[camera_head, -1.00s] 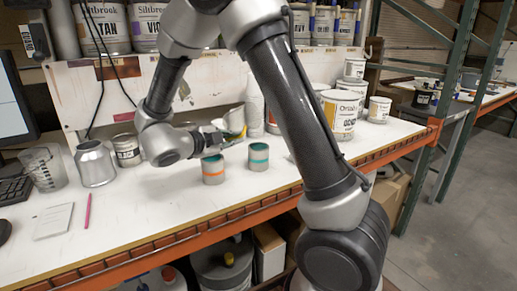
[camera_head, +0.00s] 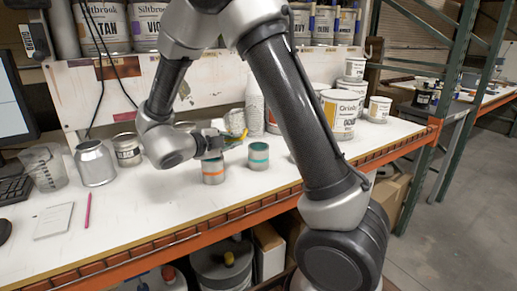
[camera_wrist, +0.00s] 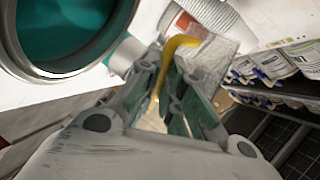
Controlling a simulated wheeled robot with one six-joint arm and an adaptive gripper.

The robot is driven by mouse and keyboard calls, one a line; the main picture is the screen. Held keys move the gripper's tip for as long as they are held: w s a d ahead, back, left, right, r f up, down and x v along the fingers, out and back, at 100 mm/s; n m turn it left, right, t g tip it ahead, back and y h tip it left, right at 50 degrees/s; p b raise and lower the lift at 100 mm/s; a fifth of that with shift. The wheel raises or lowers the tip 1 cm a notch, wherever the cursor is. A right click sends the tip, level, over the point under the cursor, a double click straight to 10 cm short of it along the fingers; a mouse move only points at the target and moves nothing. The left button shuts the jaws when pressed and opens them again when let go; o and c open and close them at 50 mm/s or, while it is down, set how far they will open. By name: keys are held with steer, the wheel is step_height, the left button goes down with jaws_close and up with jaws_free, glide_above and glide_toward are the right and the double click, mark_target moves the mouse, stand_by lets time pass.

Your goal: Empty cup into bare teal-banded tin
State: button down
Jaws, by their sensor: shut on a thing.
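My gripper (camera_wrist: 172,95) is shut on a small translucent cup (camera_wrist: 212,52) with yellow colorant in it. The cup looks tilted, and a yellow streak shows between the fingers. In the head view the cup (camera_head: 235,122) is partly hidden by my gripper (camera_head: 226,143), above and behind the tins. The teal-banded tin (camera_head: 258,156) stands upright on the bench, just right of and below my gripper. A large round tin mouth with a teal inside (camera_wrist: 70,35) fills the wrist view's upper left; I cannot tell which tin it is.
An orange-banded tin (camera_head: 213,171) stands left of the teal-banded one, close under my wrist. A large labelled can (camera_head: 341,113) is to the right.

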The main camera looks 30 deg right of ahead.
mark_target(237, 120)
steer(key=shift+r+m+t+y, duration=0.45)
steer(key=shift+r+m, duration=0.25)
steer(key=shift+m, duration=0.6)
stand_by(1.0)
steer(key=n+g+h, duration=0.1)
steer(key=n, duration=0.1)
steer(key=f+n, duration=0.1)
steer(key=n, duration=0.2)
steer(key=shift+s+f+g+h, duration=0.15)
steer(key=shift+g+h, duration=0.2)
steer(key=r+n, duration=0.1)
steer(key=n, duration=0.1)
steer(key=w+r+n+g+h, duration=0.1)
steer(key=r+n, duration=0.1)
steer(key=n, duration=0.1)
steer(key=w+a+r+n+h, duration=0.1)
steer(key=r+n, duration=0.1)
steer(key=shift+w+a+b, duration=0.1)
steer(key=shift+b, duration=0.2)
steer(key=shift+w+a+n+h, duration=0.2)
steer(key=shift+w+n+h, duration=0.25)
steer(key=shift+n, duration=0.65)
steer(key=shift+r, duration=2.45)
